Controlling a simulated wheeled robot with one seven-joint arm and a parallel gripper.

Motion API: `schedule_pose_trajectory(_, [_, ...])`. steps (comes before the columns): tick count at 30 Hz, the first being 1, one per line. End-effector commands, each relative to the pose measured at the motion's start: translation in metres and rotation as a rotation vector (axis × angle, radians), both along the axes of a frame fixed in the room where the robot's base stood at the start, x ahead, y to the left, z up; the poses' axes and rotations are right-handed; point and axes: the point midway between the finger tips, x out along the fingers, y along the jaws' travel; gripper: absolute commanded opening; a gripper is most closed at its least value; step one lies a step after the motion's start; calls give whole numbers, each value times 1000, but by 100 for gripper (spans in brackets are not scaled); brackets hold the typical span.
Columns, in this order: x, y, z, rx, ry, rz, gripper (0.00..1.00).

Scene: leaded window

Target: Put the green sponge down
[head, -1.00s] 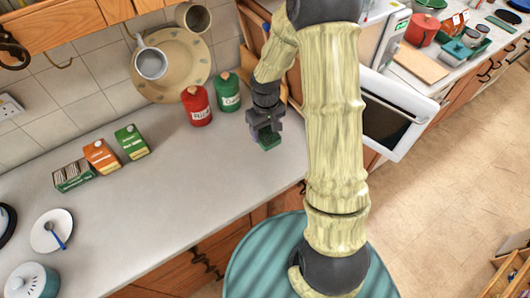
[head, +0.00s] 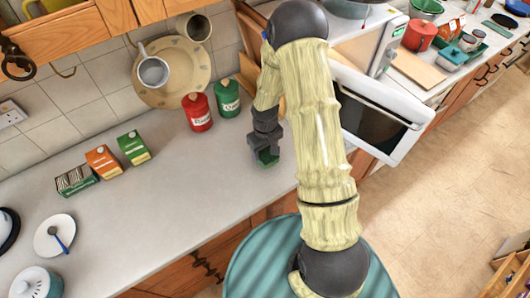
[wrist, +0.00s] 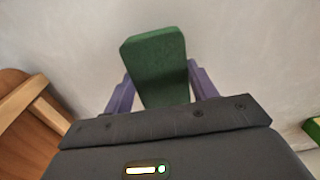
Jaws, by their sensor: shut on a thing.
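The green sponge (wrist: 157,65) is held between the two purple-grey fingers of my gripper in the wrist view. In the head view the sponge (head: 268,158) shows at the lower end of my gripper (head: 266,150), over the grey worktop (head: 190,195) near its right end. My gripper (wrist: 158,95) is shut on the sponge. I cannot tell whether the sponge touches the worktop or hangs a little above it.
A green canister (head: 227,97) and a red canister (head: 197,111) stand behind, near the wall. Cartons (head: 133,147) stand at the left, with a saucer (head: 54,234) nearer. An open white oven door (head: 380,115) is at the right. The worktop's middle is clear.

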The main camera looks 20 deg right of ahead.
Motion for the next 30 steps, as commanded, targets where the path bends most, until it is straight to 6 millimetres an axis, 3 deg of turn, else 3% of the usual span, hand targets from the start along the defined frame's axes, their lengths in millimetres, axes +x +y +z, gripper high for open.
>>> schedule_pose_trajectory(6, [0,0,-21,0,1,0,33])
schedule_pose_trajectory(18, [0,0,-27,0,0,0,33])
schedule_pose_trajectory(19, [0,0,-26,-1,0,0,63])
schedule_pose_trajectory(21, [0,0,-25,-1,0,0,77])
schedule_pose_trajectory(30, [0,0,-25,-1,0,0,79])
